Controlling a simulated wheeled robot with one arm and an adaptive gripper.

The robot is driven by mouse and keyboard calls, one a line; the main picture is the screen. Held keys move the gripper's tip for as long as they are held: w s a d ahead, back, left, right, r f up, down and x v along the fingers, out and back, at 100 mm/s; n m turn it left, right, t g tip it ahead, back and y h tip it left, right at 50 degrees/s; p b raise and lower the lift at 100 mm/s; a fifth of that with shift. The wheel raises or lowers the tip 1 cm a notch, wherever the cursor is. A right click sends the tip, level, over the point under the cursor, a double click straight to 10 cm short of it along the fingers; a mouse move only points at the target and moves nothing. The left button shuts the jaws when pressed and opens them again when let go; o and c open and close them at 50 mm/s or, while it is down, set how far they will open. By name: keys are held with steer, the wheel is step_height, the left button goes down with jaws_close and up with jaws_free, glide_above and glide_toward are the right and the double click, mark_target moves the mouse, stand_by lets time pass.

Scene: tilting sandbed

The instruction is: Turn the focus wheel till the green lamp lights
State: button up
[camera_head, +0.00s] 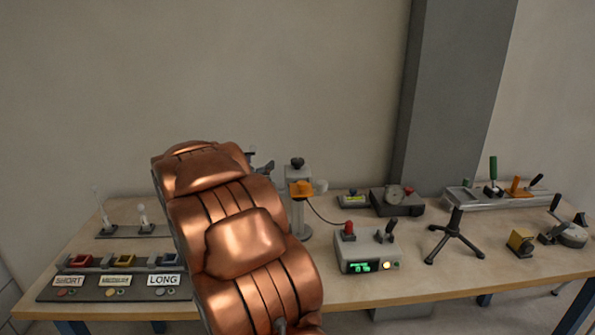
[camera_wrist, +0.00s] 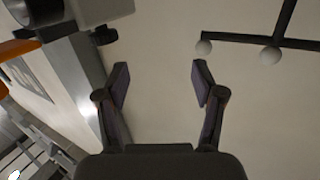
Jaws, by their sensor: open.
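A grey upright stand (camera_head: 300,215) with an orange carriage (camera_head: 301,188) and a dark top knob stands behind the middle of the table. A pale round knob (camera_head: 320,186) sticks out at its right; I cannot tell surely whether it is the focus wheel. My gripper (camera_wrist: 160,80) is open and empty in the wrist view, beside a grey device (camera_wrist: 65,12) with an orange part.
My copper arm covers the table's middle left. A panel with labels SHORT and LONG (camera_head: 115,282) lies at front left. A small tripod (camera_head: 456,238) stands right of the control box. Lever fixtures (camera_head: 505,195) stand at back right. White balls on a dark bar (camera_wrist: 292,43) show in the wrist view.

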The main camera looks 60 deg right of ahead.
mark_target(294, 162)
steer(key=s+d+g, duration=0.1)
steer(key=s, duration=0.1)
steer(key=s+d+f+m+g+h, duration=0.1)
steer(key=s, duration=0.1)
steer(key=s+d+m+g, duration=0.1)
steer(key=s+d+g, duration=0.1)
steer(key=shift+f+b, duration=0.25)
steer(key=shift+b, duration=0.15)
steer(key=d, duration=0.5)
steer(key=shift+d+p, duration=0.2)
steer(key=shift+p, duration=0.2)
steer(key=shift+d, duration=1)
steer(key=c, duration=1.2)
